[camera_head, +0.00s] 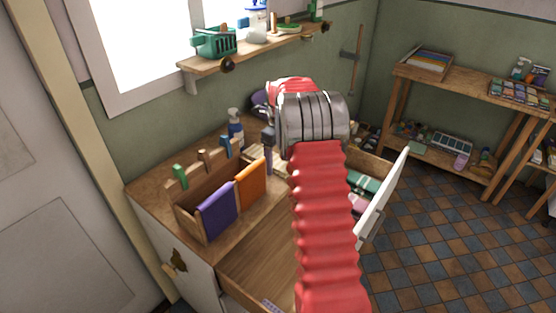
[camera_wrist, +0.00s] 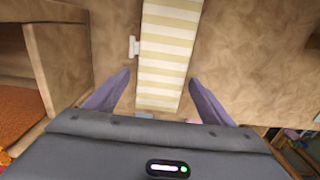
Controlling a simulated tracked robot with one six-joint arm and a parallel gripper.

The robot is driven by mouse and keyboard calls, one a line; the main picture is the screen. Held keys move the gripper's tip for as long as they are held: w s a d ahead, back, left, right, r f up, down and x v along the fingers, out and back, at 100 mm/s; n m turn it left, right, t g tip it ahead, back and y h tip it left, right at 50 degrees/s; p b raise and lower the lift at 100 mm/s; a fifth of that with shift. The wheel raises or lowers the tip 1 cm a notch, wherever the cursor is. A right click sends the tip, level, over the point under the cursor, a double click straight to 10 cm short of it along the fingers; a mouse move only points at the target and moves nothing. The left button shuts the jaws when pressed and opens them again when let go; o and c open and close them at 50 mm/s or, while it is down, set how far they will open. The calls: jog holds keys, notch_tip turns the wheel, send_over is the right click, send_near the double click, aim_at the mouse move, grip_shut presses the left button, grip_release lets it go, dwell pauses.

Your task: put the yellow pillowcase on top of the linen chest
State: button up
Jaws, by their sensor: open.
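A yellow-and-white striped cloth (camera_wrist: 168,50), which looks like the yellow pillowcase, lies on a brown wooden surface in the wrist view. My gripper (camera_wrist: 158,78) is open, with one purple-grey finger on either side of the cloth. I cannot tell whether the fingers touch it. The cloth's near end is close to the gripper body. In the head view my red arm and its grey joint cover much of the worktop, and I cannot make out the cloth there. I cannot tell which piece of furniture is the linen chest.
A wooden rack (camera_head: 187,207) holding a purple cloth (camera_head: 217,211) and an orange cloth (camera_head: 251,184) stands on the worktop (camera_head: 150,188). A spray bottle (camera_head: 235,130) stands behind it. An open drawer with a white front (camera_head: 383,200) juts out at right. A side table (camera_head: 470,92) stands beyond open floor.

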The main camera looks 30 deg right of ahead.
jog(key=shift+r, duration=0.1)
notch_tip(320, 180, up, 12)
dwell(0.6)
dwell(0.6)
